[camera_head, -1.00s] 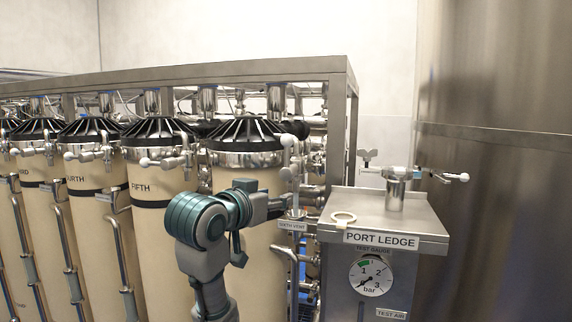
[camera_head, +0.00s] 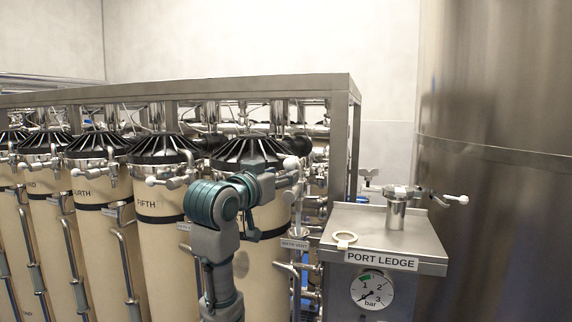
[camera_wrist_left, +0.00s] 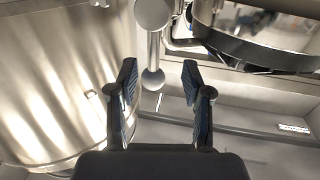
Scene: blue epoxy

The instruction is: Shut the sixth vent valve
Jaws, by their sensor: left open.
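The sixth vent valve shows in the head view as a white knob (camera_head: 291,163) beside the black-ribbed head of the last tan vessel (camera_head: 250,150), above the SIXTH VENT label (camera_head: 294,244). My left gripper (camera_head: 288,182) is just below that knob and hides most of the valve. In the left wrist view, the open left gripper (camera_wrist_left: 160,75) has a metal handle rod (camera_wrist_left: 153,45) ahead of it, with a larger ball at the top and a smaller ball between the fingertips in the picture. Contact cannot be told. My right gripper is not in view.
Other vessels with similar valves (camera_head: 168,183) line the left. A large steel tank (camera_head: 495,160) is at right.

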